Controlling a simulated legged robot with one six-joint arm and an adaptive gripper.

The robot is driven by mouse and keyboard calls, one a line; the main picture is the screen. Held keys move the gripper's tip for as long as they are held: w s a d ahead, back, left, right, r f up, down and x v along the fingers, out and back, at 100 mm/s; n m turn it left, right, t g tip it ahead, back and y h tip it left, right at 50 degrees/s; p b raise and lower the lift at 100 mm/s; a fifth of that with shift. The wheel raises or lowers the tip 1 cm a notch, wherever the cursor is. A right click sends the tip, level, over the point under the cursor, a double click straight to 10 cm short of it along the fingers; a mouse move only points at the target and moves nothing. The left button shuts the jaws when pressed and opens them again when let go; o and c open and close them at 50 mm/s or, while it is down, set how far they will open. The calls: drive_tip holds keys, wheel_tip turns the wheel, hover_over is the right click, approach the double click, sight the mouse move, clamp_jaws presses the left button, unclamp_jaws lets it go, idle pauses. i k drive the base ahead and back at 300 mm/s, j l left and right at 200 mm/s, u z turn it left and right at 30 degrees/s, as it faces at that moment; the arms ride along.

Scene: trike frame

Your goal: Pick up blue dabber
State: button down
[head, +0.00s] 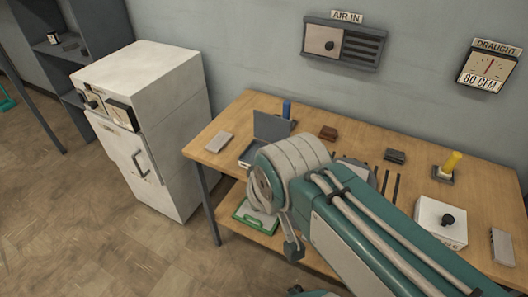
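A small blue cylinder (287,109), which looks like the blue dabber, stands upright at the back of the wooden table (236,113). It is just behind the raised lid of an open grey case (270,127), which hides its lower part. My own teal and white arm crosses the front of the table and covers part of the tabletop. My gripper's fingers do not show, so I cannot see whether they are open or shut.
A brown block (328,133) lies right of the blue cylinder, with a dark block (395,156) farther right. A yellow-topped piece (452,162), a white box with a black knob (440,222) and a pale block (219,142) are also on the table. A white cabinet (150,110) stands left.

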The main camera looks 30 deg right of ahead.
sight(286, 104)
drive_tip(key=z, duration=1.1)
